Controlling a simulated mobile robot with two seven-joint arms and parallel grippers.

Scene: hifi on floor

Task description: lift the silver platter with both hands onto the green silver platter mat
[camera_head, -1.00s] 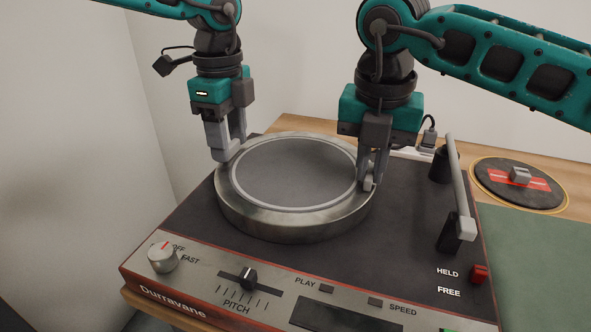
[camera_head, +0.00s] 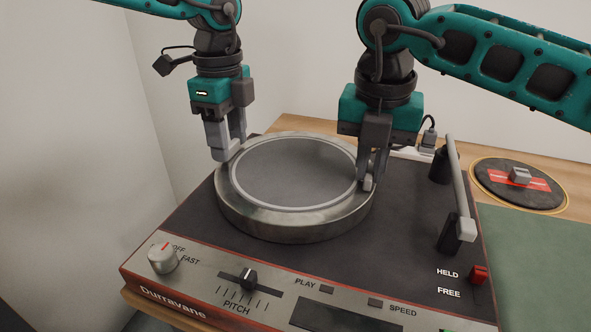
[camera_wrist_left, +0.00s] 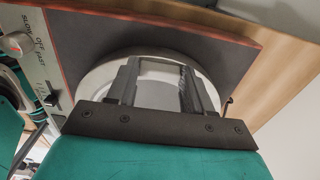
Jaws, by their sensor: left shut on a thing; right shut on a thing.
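The silver platter (camera_head: 296,222) is a thick round metal disc with a grey top. It sits level on the turntable's dark deck, and it also shows in the left wrist view (camera_wrist_left: 97,82). My left gripper (camera_head: 226,157) is shut on the platter's rim at its left side. My right gripper (camera_head: 367,184) is shut on the rim at its right side. Both point down, and their inner fingertips are partly hidden. The green mat (camera_head: 540,262) lies flat to the right of the turntable, bare where seen and cut off by the picture's edge.
A black disc (camera_head: 519,184) with a small grey block lies behind the mat. A wall is close on the left.

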